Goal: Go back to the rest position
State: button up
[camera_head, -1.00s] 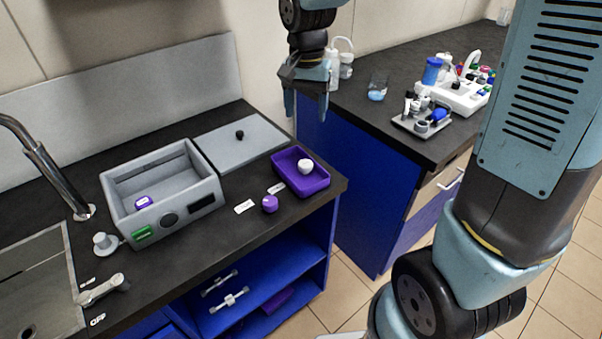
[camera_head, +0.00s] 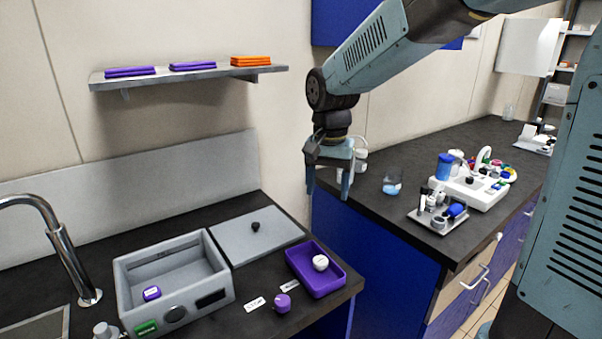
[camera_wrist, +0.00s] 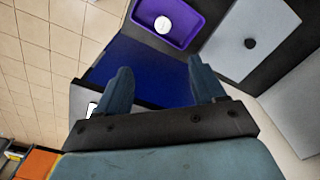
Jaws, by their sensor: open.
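My gripper (camera_head: 329,190) hangs fingers-down in the head view, in the air near the gap between the two counters. Its two fingers are apart. In the wrist view my gripper (camera_wrist: 157,85) shows nothing between its fingers except the blue cabinet side (camera_wrist: 150,72) lying beyond. My arm reaches to it from the upper right of the head view.
A purple tray (camera_head: 322,284) holding a white round piece (camera_head: 320,262) sits at the left counter's right edge. Beside it are a purple knob-like piece (camera_head: 283,303) and a grey bath (camera_head: 128,292). Bottles, a glass beaker (camera_head: 392,186) and instruments stand on the right counter.

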jog(key=s+d+r+n+t, duration=0.2)
jog(key=s+d+r, duration=0.1)
jog(key=s+d, duration=0.5)
jog(key=s+d+r+n+t, duration=0.1)
jog(key=s+d+r+t, duration=0.2)
jog(key=s+d, duration=0.5)
jog(key=shift+s+d+r+n, duration=0.2)
jog(key=shift+s+d+n, duration=0.05)
jog(key=shift+s+n, duration=0.15)
